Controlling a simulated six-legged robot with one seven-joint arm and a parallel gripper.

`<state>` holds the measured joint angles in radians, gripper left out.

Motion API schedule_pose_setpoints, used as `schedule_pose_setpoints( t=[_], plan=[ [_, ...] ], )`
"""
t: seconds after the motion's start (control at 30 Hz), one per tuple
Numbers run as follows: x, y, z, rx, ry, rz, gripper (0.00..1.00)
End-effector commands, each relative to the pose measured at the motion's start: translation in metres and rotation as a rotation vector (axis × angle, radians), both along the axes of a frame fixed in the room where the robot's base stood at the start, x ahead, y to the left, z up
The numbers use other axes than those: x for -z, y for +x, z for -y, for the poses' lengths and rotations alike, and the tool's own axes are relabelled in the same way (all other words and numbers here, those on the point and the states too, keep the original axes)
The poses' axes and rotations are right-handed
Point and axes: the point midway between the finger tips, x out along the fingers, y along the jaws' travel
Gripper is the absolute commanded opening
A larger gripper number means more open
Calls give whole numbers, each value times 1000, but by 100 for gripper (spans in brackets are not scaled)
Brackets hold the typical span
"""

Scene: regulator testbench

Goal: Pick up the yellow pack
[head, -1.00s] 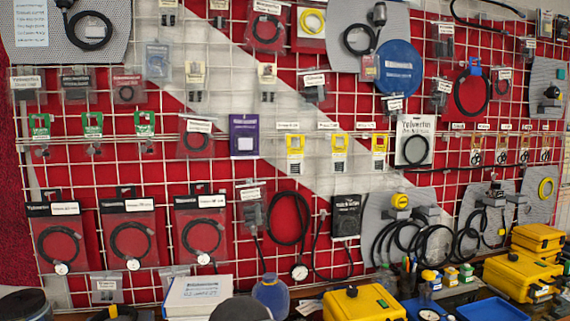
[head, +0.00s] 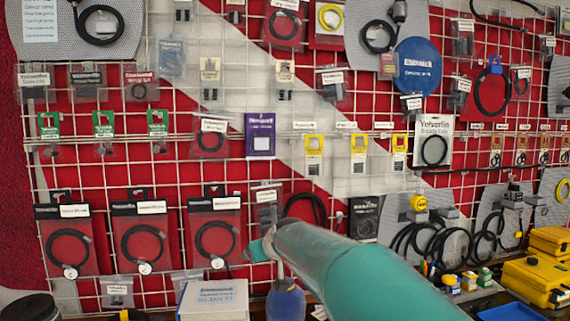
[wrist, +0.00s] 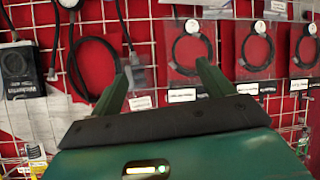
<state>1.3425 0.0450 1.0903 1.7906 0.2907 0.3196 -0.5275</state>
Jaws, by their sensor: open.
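Three yellow packs hang in a row at the middle of the red-and-white wire grid in the head view: a left one (head: 313,155), a middle one (head: 358,155) and a right one (head: 399,155). Which one is meant, I cannot tell. My gripper (head: 262,246) is in front of the grid, below and left of these packs. In the wrist view my gripper (wrist: 165,84) is open, with nothing between its two green fingers. That view looks upside down; small yellow items (wrist: 35,151) show at its lower left edge.
Bagged black hoses (head: 213,238) hang left of my gripper. A purple pack (head: 260,135) hangs above it. A white box (head: 213,300) and a blue bottle (head: 286,300) stand below. Yellow cases (head: 535,282) and a blue tray (head: 512,313) are at lower right.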

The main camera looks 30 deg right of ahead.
Motion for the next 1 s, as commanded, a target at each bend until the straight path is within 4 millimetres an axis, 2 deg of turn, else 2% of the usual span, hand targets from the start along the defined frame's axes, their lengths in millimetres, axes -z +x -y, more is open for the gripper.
schedule_pose_setpoints(
  t=[0.03,0.13,0.27,0.4,0.5,0.6,0.77,1.0],
  plan=[
    [-12,5,17,12,13,43,80],
    [-41,12,42,28,27,130,80],
    [-85,12,81,61,41,256,80],
    [-137,-1,125,107,47,396,80],
    [-169,-14,151,136,47,477,80],
    [-191,-26,167,157,46,531,80],
    [-203,-30,175,167,43,562,80],
    [-202,-15,178,166,45,561,80]
  ],
)
